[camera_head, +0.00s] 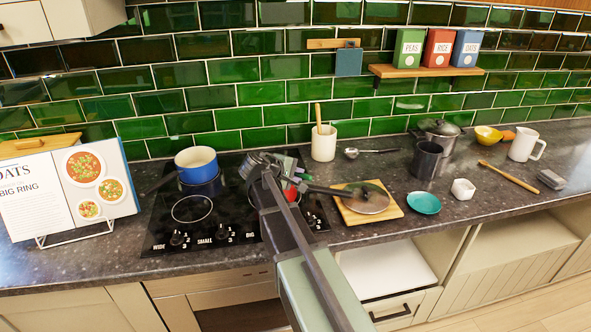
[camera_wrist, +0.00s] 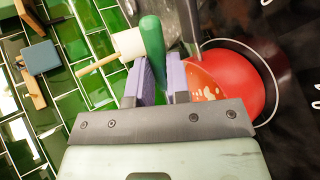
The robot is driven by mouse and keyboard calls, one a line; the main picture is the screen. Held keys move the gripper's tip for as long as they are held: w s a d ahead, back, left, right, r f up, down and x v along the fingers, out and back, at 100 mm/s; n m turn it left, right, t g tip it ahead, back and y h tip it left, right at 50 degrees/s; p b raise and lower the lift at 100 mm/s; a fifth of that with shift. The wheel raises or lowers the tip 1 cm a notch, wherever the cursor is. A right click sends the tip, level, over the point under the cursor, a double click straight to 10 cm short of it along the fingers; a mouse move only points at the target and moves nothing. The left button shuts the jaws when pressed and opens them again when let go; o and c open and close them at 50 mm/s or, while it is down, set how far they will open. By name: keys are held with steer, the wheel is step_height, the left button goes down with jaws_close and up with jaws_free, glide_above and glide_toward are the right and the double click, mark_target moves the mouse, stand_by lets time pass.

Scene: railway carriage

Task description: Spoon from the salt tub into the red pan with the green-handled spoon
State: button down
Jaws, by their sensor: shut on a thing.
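My gripper (camera_wrist: 165,82) is shut on the green-handled spoon (camera_wrist: 152,45); its green handle stands up between the purple finger pads in the wrist view. The spoon's bowl is hidden, so I cannot tell whether it carries anything. The red pan (camera_wrist: 240,78) is right beside the fingers, with orange, white-specked contents. In the head view my arm covers most of the red pan (camera_head: 291,192), and my gripper (camera_head: 277,163) is over the right part of the hob. A small white tub (camera_head: 463,189), perhaps the salt tub, stands on the counter to the right; its contents do not show.
A blue pan (camera_head: 197,164) stands on the hob's back left. A glass lid (camera_head: 366,198) lies on a wooden board (camera_head: 392,212). A teal dish (camera_head: 424,203), dark canister (camera_head: 427,160) and steel pot (camera_head: 446,148) stand further right. A white crock (camera_head: 323,147) is behind.

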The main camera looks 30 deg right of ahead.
steer(key=y+p, duration=0.1)
steer(key=p, duration=0.1)
steer(key=r+g+y+p, duration=0.1)
steer(key=y+p, duration=0.1)
steer(key=shift+w+d+r+g+y+p, duration=0.2)
steer(key=shift+d+g+y+p, duration=0.1)
steer(key=shift+p, duration=0.1)
steer(key=y+p, duration=0.1)
steer(key=g+y+p, duration=0.1)
steer(key=y+p, duration=0.1)
steer(key=shift+w+d+r+m, duration=0.1)
steer(key=shift+d+r+m, duration=0.1)
steer(key=shift+r+m, duration=0.1)
steer(key=y, duration=0.1)
steer(key=g+y+p, duration=0.1)
steer(key=y, duration=0.1)
steer(key=shift+w+d+r+y, duration=0.1)
steer(key=shift+d+r+y, duration=0.05)
steer(key=shift+d+y, duration=0.15)
steer(key=shift+a+g+y, duration=0.1)
steer(key=shift+g+y, duration=0.2)
steer(key=shift+g, duration=0.1)
steer(key=shift+a, duration=0.1)
